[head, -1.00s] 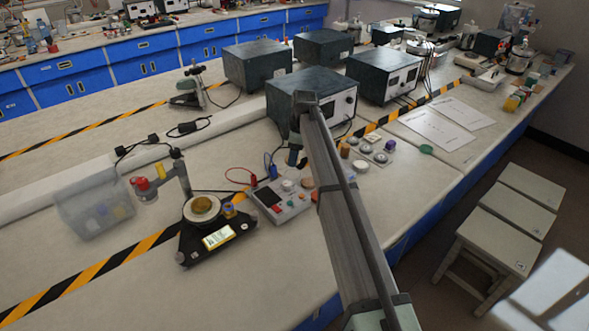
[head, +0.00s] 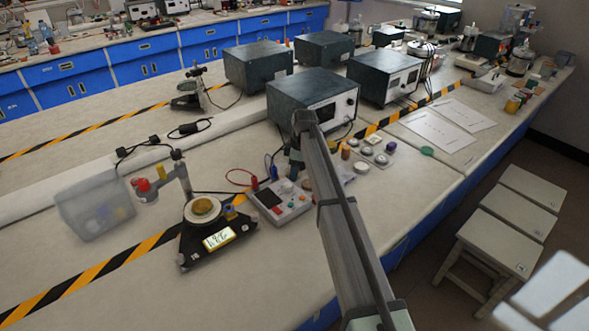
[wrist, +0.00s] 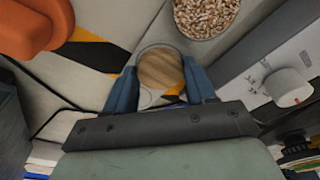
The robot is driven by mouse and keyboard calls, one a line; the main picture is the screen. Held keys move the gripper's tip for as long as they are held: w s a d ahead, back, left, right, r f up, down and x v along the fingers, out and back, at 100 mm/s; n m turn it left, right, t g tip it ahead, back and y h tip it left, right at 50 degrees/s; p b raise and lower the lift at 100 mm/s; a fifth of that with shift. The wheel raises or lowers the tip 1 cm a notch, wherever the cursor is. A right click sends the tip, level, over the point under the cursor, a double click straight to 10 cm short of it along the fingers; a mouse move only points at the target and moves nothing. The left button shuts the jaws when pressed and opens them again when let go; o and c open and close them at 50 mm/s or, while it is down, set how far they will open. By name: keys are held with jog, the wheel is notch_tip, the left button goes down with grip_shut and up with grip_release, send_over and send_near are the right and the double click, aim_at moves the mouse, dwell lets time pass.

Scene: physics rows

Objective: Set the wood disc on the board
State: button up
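A round wood disc (wrist: 160,68) with visible grain lies between the two blue fingers of my gripper (wrist: 160,75) in the wrist view. The fingers stand apart, one on each side of the disc. I cannot see clear contact at its edges. In the head view my gripper (head: 296,168) hangs low behind my forearm, by the instrument with the red and white buttons, and the disc is mostly hidden there.
A bowl of pellets (wrist: 205,14) and a panel with a white knob (wrist: 288,86) are close to the gripper. A button instrument (head: 280,203) stands left of my arm, dark power supplies (head: 322,98) behind. A scale (head: 205,232) is farther left.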

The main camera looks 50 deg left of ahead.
aim_at(300, 173)
jog(key=o, duration=0.4)
jog(key=shift+r, duration=0.1)
jog(key=r, duration=0.4)
jog(key=w+d+r, duration=0.1)
jog(key=r, duration=0.7)
jog(key=shift+w+d, duration=0.15)
